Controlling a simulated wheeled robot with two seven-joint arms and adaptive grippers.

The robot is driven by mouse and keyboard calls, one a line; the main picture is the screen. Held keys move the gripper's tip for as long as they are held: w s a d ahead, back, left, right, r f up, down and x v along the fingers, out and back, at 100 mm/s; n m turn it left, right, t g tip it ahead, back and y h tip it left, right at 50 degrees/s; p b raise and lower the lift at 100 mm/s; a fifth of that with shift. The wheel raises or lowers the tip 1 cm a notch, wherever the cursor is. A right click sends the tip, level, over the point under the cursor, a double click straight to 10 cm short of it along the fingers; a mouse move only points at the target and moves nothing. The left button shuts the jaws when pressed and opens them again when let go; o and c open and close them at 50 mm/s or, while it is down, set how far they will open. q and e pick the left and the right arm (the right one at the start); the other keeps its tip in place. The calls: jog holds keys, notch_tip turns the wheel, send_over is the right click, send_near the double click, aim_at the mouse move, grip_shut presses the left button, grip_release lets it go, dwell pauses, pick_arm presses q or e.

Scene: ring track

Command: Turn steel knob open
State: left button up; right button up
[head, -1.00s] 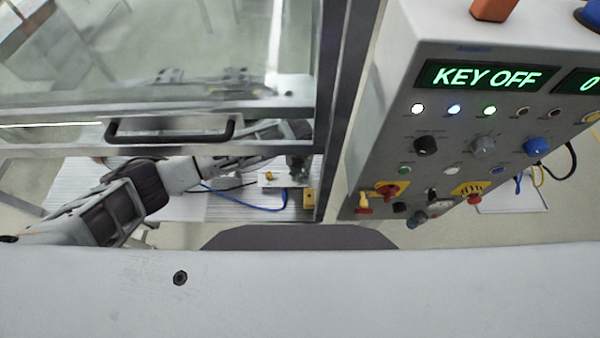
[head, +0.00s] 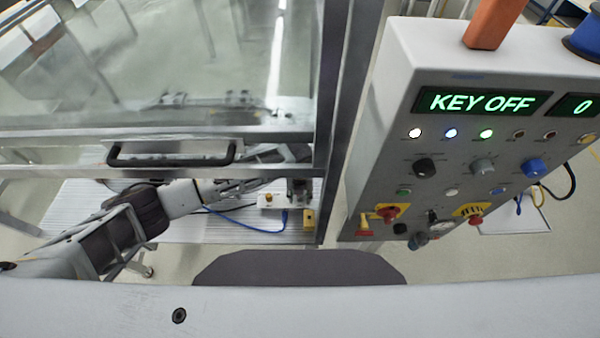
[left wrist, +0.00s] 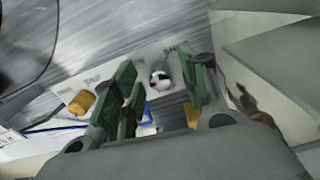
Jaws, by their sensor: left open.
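A silvery steel knob (left wrist: 160,80) with a dark band and a small red spot sits on a pale labelled plate (left wrist: 118,80) in the left wrist view. My left gripper (left wrist: 157,88) is open, its green-padded fingers on either side of the knob with visible gaps. I cannot tell how deep the fingers reach around it. A brass-yellow knob (left wrist: 80,103) sits on the same plate, left of the fingers. In the head view my left gripper (head: 299,188) is over the right end of the plate (head: 278,201) and hides the steel knob. My right gripper is out of view.
A blue cable (head: 240,222) runs to the plate, with a yellow block (head: 309,218) beside it. A glass door with a black handle (head: 172,160) hangs above my left arm. A control panel (head: 450,150) reading "KEY OFF" stands right of the frame post.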

pick_arm(q)
jog(key=shift+n, duration=10.7)
jog(key=shift+s+n, duration=0.1)
jog(key=shift+n, duration=10.8)
jog(key=shift+r, duration=0.25)
notch_tip(320, 180, up, 13)
jog(key=shift+r, duration=0.15)
